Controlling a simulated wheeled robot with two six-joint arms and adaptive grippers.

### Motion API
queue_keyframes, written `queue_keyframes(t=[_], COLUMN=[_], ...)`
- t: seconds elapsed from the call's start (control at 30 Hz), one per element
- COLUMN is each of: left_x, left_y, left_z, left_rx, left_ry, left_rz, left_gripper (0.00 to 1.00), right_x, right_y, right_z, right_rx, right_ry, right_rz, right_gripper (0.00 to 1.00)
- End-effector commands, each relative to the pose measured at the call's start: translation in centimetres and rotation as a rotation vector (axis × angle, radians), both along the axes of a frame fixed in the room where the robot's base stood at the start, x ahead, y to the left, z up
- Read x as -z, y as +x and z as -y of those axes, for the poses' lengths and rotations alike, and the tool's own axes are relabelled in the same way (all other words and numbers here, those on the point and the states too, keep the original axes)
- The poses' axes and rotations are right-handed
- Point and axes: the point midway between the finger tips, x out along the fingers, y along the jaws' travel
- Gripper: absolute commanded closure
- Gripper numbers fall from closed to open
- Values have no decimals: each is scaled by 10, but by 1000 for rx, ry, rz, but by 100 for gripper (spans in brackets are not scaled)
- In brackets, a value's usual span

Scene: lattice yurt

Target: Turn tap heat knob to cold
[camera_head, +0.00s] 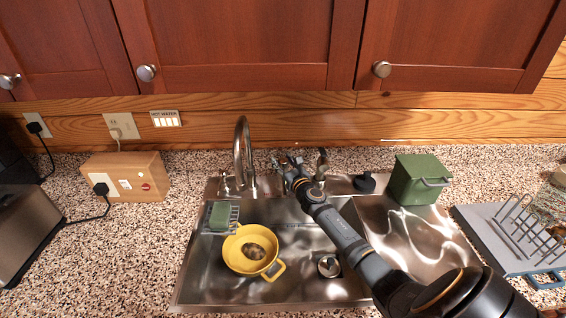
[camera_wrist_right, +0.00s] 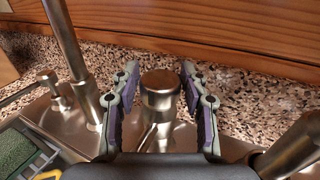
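The metal tap knob (camera_wrist_right: 160,88), a short round-topped cylinder, stands on the sink deck in the right wrist view. My right gripper (camera_wrist_right: 157,85) is open, with one finger on each side of the knob. Small gaps show between the fingers and the knob. In the head view my right gripper (camera_head: 290,165) is at the back of the sink, just right of the curved faucet (camera_head: 240,145), and largely hides the knob. The faucet pipe also shows left of the gripper in the wrist view (camera_wrist_right: 66,40). My left gripper is out of view.
A small handle (camera_wrist_right: 50,82) stands left of the faucet. A metal spout (camera_head: 321,165) stands close right of my gripper. A green box (camera_head: 410,182) and dish rack (camera_head: 490,235) are at right. Cabinets (camera_head: 240,45) hang above.

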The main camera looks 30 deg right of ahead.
Motion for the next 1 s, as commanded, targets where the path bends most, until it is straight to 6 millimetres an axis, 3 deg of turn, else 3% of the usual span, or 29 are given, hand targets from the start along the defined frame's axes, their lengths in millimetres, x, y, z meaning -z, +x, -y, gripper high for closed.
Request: queue_keyframes(t=[0.03, 0.3, 0.63, 0.9, 1.0], left_x=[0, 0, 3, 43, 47], left_y=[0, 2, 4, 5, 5], left_z=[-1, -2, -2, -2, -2], left_rx=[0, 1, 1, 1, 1], left_ry=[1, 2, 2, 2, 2], left_rz=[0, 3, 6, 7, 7], left_gripper=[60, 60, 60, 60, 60], right_x=[0, 0, 1, 7, 3], right_y=[0, 0, 0, 1, 0], right_z=[0, 0, 2, 2, 1], right_rx=[0, 0, -85, -353, -394], right_ry=[0, 0, -5, -5, -2], right_rz=[0, 0, 0, 3, 2], right_gripper=[66, 100, 100, 100, 100])
